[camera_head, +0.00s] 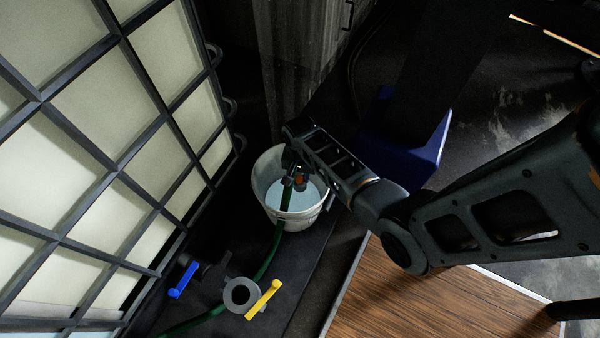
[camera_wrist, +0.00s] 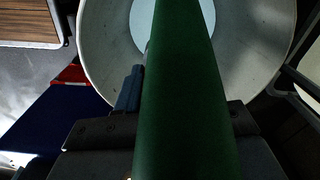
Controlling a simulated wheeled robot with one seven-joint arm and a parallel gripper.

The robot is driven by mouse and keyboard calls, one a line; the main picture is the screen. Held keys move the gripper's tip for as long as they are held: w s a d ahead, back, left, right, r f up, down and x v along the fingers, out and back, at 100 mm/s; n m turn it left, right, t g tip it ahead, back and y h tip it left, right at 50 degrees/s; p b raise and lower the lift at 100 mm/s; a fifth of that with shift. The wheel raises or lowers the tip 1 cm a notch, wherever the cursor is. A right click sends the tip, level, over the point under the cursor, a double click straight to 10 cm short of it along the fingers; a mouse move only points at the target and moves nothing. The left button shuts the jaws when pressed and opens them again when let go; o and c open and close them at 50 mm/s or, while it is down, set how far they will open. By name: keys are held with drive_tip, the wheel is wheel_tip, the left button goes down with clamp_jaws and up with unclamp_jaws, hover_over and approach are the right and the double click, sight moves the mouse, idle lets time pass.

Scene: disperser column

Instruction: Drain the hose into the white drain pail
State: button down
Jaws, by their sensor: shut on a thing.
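The white drain pail (camera_head: 317,212) stands on the dark floor beside the caged tank, with a pale blue surface inside it. My gripper (camera_head: 297,179) is over the pail and shut on the green hose (camera_head: 268,252). The hose runs from the lower left up over the pail's near rim to my gripper. In the wrist view the hose (camera_wrist: 184,100) fills the middle, close to the camera, with the pail (camera_wrist: 265,50) behind it. The hose's end is hard to make out, so I cannot tell if it touches the pale surface.
A caged tank (camera_head: 62,125) stands at left. A valve with a blue handle (camera_head: 183,279) and a yellow handle (camera_head: 263,299) is at its foot. A dark blue object (camera_head: 405,150) stands right of the pail. A wooden platform (camera_head: 440,305) lies at lower right.

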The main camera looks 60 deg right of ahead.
drive_tip(key=shift+r+p, duration=6.85)
drive_tip(key=shift+r, duration=0.15)
